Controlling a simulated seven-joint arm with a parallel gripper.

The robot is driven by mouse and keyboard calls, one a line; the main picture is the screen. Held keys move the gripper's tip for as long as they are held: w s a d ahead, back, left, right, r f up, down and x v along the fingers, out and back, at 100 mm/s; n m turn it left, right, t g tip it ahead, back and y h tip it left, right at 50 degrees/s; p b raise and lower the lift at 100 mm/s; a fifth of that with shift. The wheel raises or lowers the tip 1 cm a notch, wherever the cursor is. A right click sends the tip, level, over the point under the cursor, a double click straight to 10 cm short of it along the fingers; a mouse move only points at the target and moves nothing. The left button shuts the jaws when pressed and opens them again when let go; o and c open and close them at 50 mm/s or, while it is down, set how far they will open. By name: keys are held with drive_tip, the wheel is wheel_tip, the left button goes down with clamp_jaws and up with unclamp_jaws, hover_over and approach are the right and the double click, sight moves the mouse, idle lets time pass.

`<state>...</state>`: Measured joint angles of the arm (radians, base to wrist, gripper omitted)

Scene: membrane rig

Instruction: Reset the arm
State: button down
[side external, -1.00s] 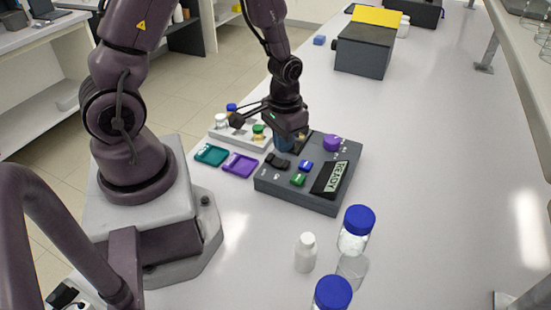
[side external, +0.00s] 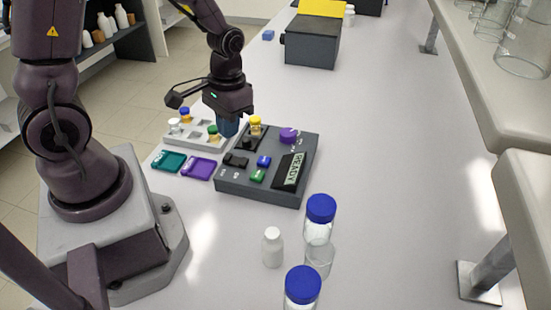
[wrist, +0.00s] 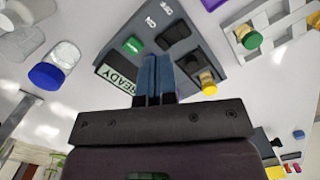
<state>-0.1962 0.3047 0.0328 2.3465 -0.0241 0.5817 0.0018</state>
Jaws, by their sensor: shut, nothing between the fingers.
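My gripper (side external: 229,128) is shut and empty, its blue fingers pointing down above the left back part of the dark grey rig in the side view. In the wrist view, the closed blue fingers of my gripper (wrist: 157,65) hang in front of the rig's top. The rig (side external: 232,188) carries a display (side external: 290,171) reading READY, a purple knob (side external: 289,136), a blue button (side external: 264,161), a green button (side external: 257,176) and a black rocker switch (side external: 236,160). A yellow-capped vial (side external: 255,124) stands in the rig's black holder, just right of the fingers and apart from them.
A pale rack (side external: 182,138) with several capped vials stands behind a teal tray (side external: 168,162) and a purple tray (side external: 198,168). Blue-lidded jars (side external: 320,208) and a white bottle (side external: 272,247) stand in front. A dark box (side external: 310,52) is farther back. The right bench is clear.

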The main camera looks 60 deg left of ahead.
drive_tip(key=s+d+r+m+t, duration=0.1)
drive_tip(key=s+d+r+t, duration=0.1)
drive_tip(key=r, duration=0.4)
drive_tip(key=s+d+r+m+t, duration=0.1)
drive_tip(key=s+d+r+t, duration=0.1)
drive_tip(key=r, duration=0.5)
drive_tip(key=s+d+r+t, duration=0.2)
drive_tip(key=r, duration=0.5)
drive_tip(key=shift+s+r+m+t, duration=0.15)
drive_tip(key=shift+r+m+t, duration=0.15)
drive_tip(key=shift+m, duration=0.1)
